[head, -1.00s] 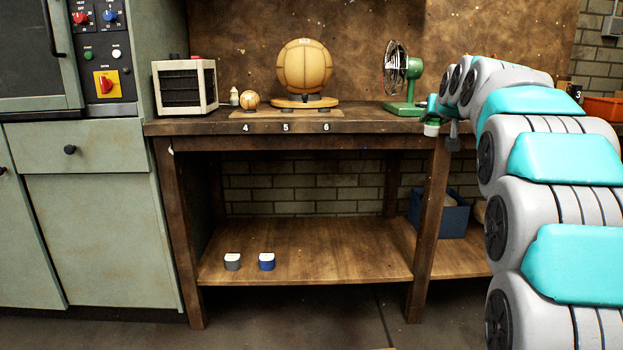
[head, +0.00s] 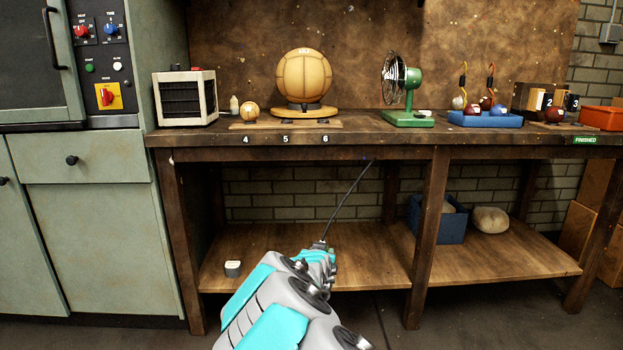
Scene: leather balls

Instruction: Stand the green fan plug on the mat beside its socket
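The green fan (head: 413,85) stands on the bench top, right of the middle. My gripper (head: 327,250) is low over the lower shelf, seen from behind past my own arm, and its fingers are hidden. A dark cord (head: 347,197) runs from the bench's underside down to the gripper. A small bit of green shows at the gripper, but the plug's shape and whether the fingers are closed on it cannot be made out. A grey block with a white top (head: 232,268) sits on the shelf to the left. No mat or matching socket is clearly visible.
The bench leg (head: 428,235) stands right of my gripper. The lower shelf (head: 375,265) is bare between them. A blue bin (head: 438,218) and a pale stone-like lump (head: 491,220) are farther right. The bench's front edge (head: 360,140) overhangs the shelf.

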